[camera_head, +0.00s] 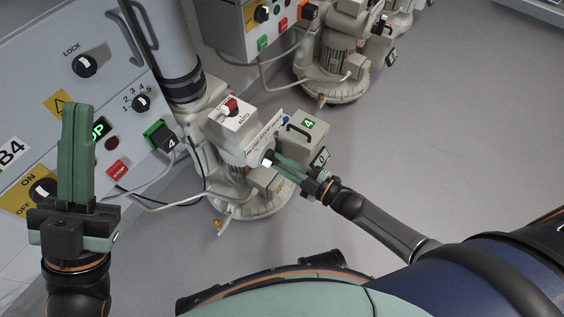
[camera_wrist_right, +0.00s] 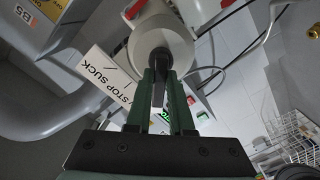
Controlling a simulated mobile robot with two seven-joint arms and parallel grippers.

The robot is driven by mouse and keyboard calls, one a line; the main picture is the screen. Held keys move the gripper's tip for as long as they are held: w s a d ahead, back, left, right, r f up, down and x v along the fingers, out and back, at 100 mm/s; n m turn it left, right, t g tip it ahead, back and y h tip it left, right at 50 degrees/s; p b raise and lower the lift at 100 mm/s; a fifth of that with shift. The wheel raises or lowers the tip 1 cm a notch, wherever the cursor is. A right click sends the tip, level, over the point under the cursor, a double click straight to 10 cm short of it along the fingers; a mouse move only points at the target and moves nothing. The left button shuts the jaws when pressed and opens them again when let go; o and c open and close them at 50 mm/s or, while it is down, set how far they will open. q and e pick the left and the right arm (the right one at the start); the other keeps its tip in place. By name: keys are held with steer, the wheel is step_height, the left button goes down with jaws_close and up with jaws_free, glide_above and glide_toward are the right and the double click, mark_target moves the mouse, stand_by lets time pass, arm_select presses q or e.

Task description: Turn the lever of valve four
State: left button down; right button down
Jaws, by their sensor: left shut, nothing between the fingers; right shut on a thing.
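The blower unit with a green 4 sign (camera_head: 308,124) stands left of centre in the head view, its beige valve body (camera_head: 232,140) facing my right arm. My right gripper (camera_head: 272,162) reaches in from the right and is shut on the valve's small lever. In the right wrist view the gripper's green fingers (camera_wrist_right: 158,85) close around the dark lever (camera_wrist_right: 158,94) in front of a pale round hub (camera_wrist_right: 160,45). A white plate reading STOP and SUCK (camera_wrist_right: 112,82) sits beside it. My left gripper (camera_head: 76,108) is shut and empty, upright before the control panel.
Another blower (camera_head: 330,60) stands behind. Cables run near the unit's base. The grey floor (camera_head: 450,120) at right is clear.

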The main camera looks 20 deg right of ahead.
stand_by(0.3)
steer(key=c, duration=0.8)
jaws_free()
steer(key=p+v, duration=0.2)
steer(key=v, duration=1)
steer(key=shift+s+d+p, duration=0.2)
steer(key=shift+p, duration=0.15)
